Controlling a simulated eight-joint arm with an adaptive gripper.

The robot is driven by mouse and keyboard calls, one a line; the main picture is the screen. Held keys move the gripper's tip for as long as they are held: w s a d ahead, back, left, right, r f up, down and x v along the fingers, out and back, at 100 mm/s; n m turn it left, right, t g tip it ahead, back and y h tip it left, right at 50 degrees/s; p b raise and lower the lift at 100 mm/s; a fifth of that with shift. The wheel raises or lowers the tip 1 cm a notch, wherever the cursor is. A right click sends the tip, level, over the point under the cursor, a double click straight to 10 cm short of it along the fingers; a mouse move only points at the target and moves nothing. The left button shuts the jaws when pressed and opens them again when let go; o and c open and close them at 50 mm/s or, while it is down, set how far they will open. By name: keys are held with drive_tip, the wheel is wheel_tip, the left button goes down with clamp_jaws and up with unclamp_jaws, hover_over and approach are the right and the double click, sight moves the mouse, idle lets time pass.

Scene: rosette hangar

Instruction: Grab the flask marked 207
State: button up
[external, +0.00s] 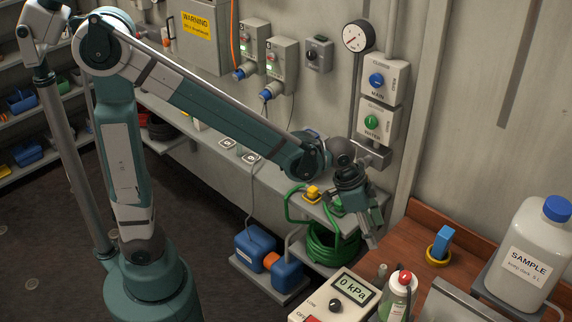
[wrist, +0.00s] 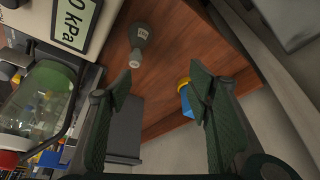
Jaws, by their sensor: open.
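A small grey flask (wrist: 139,48) with a narrow neck and a small pale label stands on the brown wooden bench, at the upper middle of the wrist view. The label is too small to read for certain. In the external view a small grey neck (external: 382,271) shows beside the pressure meter, probably the same flask. My gripper (wrist: 161,91) is open and empty, its fingers spread on either side of the lower wrist view. The flask lies beyond the fingertips, nearer the left finger, and is not touched. In the external view my gripper (external: 372,240) hangs near the bench's left end.
A pressure meter (external: 335,298) reading 0 kPa and a clear red-capped bottle (external: 398,300) stand close to the flask. A blue block in a yellow ring (external: 438,250) sits farther right. A large SAMPLE bottle (external: 528,250) stands at far right. Bare wood lies between.

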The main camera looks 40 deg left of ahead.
drive_tip(key=m+p, duration=0.1)
drive_tip(key=p, duration=0.1)
hover_over(382, 267)
drive_tip(key=shift+a+f+g, duration=0.1)
drive_tip(key=shift+f+g, duration=0.3)
drive_tip(key=shift+f, duration=0.45)
drive_tip(key=shift+m, duration=0.3)
wheel_tip(382, 267, down, 7)
drive_tip(key=shift+f, duration=0.5)
drive_tip(key=shift+b+x, duration=0.35)
drive_tip(key=shift+x, duration=0.95)
drive_tip(key=shift+f, duration=0.15)
drive_tip(key=shift+b+x, duration=0.3)
drive_tip(key=shift+x, duration=2.15)
drive_tip(key=shift+w+a, duration=0.1)
drive_tip(key=shift+c, duration=0.4)
